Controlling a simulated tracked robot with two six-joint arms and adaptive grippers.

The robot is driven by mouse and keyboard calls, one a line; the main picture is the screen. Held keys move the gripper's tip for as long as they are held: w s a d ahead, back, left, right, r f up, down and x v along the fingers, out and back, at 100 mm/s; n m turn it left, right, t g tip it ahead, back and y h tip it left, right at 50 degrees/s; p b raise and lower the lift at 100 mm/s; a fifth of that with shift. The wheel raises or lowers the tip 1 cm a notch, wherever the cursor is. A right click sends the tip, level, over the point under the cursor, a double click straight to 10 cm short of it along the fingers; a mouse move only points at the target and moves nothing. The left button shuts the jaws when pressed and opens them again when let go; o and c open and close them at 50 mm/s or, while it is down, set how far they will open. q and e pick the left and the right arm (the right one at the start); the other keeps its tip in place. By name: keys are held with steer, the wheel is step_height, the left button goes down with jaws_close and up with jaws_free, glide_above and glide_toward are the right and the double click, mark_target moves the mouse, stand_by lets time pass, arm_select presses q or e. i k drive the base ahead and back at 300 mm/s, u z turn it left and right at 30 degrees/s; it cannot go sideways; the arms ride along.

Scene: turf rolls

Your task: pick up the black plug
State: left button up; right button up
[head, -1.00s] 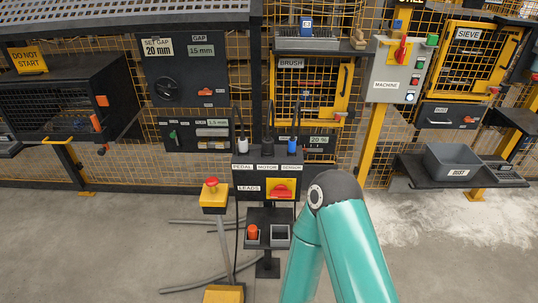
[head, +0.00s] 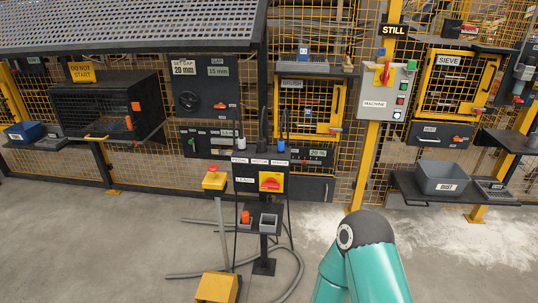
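The black plug (head: 263,146) stands upright in the middle slot on top of the leads stand (head: 248,186), above the middle label that reads MOTOR. A black lead rises from it. A white plug (head: 240,143) is to its left and a blue plug (head: 281,146) to its right. One teal arm of mine shows at the lower right, apart from the stand. Neither gripper is in view.
The stand carries a yellow panel with a red switch (head: 271,182) and two small cups below. A yellow pedal box (head: 217,288) and grey hoses lie on the floor in front. A grey dust bin (head: 443,177) sits on a shelf at right. The floor at left is clear.

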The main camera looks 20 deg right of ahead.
mark_target(261, 149)
steer(key=u, duration=0.55)
steer(key=i, duration=0.15)
steer(key=z, duration=3.05)
steer(key=i, duration=3.25)
steer(key=u, duration=1.75)
steer(key=i, duration=0.15)
steer(key=u, duration=1.8)
